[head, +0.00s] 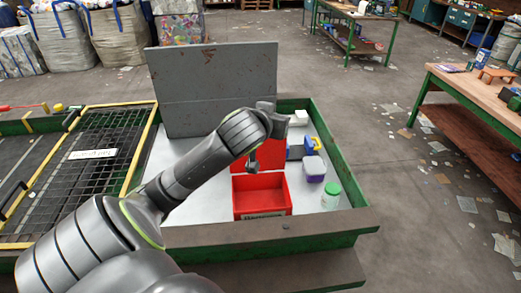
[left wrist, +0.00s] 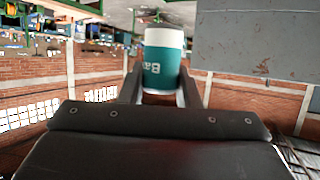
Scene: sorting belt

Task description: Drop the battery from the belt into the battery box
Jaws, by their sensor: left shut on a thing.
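The battery (left wrist: 164,62) is a teal and white cylinder with part of a "Ba" label showing in the left wrist view. My left gripper (left wrist: 161,88) is shut on it, with one dark finger on each side. In the head view the battery cannot be made out; my left arm's wrist hides that area. The wrist is above and behind a red open box (head: 263,211) with a label on its front, likely the battery box. The box floor looks empty. My right gripper is in neither view.
A grey upright panel (head: 215,85) stands behind the box. A purple-and-white tub (head: 314,170), a white jar with a green lid (head: 330,196) and a blue-and-yellow item (head: 311,146) stand to the right. The dark mesh belt (head: 92,165) is at left. A green rim (head: 340,165) bounds the table.

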